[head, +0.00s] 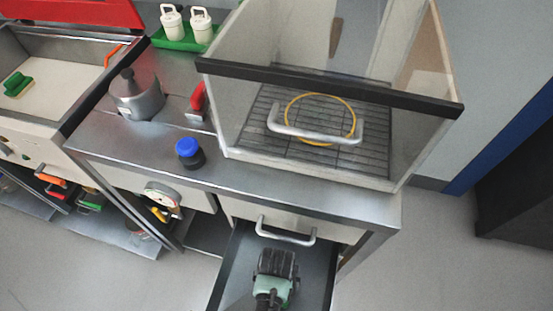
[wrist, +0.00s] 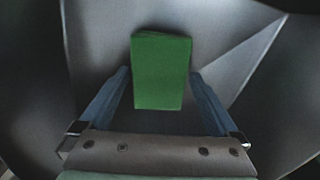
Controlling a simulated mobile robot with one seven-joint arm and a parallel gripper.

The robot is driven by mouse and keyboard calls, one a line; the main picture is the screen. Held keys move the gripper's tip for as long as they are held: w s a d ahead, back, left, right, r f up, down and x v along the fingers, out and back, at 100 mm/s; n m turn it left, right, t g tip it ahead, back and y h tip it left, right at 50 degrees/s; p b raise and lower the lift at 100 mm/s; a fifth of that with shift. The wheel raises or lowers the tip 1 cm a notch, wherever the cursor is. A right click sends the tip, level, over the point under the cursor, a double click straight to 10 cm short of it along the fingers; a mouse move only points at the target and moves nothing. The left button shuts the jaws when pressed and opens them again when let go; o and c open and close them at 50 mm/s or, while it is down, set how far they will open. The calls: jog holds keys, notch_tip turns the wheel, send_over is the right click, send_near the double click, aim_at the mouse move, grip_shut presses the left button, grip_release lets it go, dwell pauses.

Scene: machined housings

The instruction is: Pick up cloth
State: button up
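The cloth (wrist: 161,70) shows in the wrist view as a green, folded rectangle on a grey surface. My gripper (wrist: 160,76) is open, with its two blue fingers spread to the left and right of the cloth. The cloth's lower part lies between the fingers in the picture; I cannot tell how far above it the fingertips are. In the head view my gripper (head: 275,268) is over the open drawer (head: 222,262), and it hides the cloth and its own fingertips.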

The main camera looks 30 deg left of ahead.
jog(key=c, duration=1)
jog(key=shift+r, duration=0.15)
notch_tip(320, 180, up, 10)
jog(key=shift+f+p, duration=0.1)
jog(key=shift+p, duration=1)
